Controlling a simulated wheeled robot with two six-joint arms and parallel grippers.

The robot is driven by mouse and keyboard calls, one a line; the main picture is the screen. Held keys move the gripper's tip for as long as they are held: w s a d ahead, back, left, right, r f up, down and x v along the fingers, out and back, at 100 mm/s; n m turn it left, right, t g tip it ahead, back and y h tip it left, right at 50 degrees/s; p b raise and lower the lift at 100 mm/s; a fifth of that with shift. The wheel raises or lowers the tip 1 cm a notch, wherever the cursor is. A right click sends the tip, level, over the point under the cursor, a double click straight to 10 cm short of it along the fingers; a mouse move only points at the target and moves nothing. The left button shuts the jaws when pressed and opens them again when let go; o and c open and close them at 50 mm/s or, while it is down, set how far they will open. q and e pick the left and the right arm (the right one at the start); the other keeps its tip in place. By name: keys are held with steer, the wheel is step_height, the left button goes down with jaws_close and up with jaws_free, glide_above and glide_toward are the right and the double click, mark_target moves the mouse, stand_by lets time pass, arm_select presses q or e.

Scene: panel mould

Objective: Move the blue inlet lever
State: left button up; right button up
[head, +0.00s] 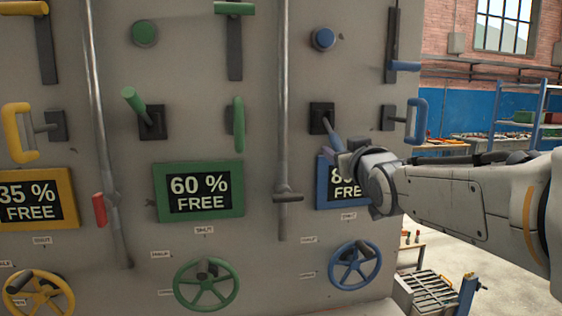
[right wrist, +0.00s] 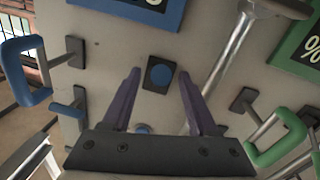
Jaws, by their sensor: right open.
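The blue inlet lever (head: 332,133) sticks out of a black square base (head: 319,112) on the grey panel, above the blue-framed display. In the head view it slants down to the right. My right gripper (head: 347,160) is just below it, near its free end. In the right wrist view the lever's round blue end (right wrist: 161,75) is seen nearly end-on, between and beyond the two open fingers (right wrist: 162,88). The fingers hold nothing, and I see no contact. Part of the lever's end is hidden by the gripper in the head view. My left gripper is out of view.
A blue loop handle (head: 417,120) is right of the lever, a blue button (head: 322,39) above, a blue wheel (head: 354,265) below. A grey vertical rod (head: 283,90) runs to its left. My right gripper partly covers the blue display (head: 322,184). A green lever (head: 133,103) stands farther left.

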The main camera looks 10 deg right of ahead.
mark_target(336, 145)
steer(key=w+p, duration=0.2)
steer(key=w, duration=0.1)
steer(key=shift+w+d+r+p, duration=0.1)
steer(key=shift+w+p, duration=0.25)
steer(key=shift+w, duration=0.8)
jaws_close()
stand_by(0.6)
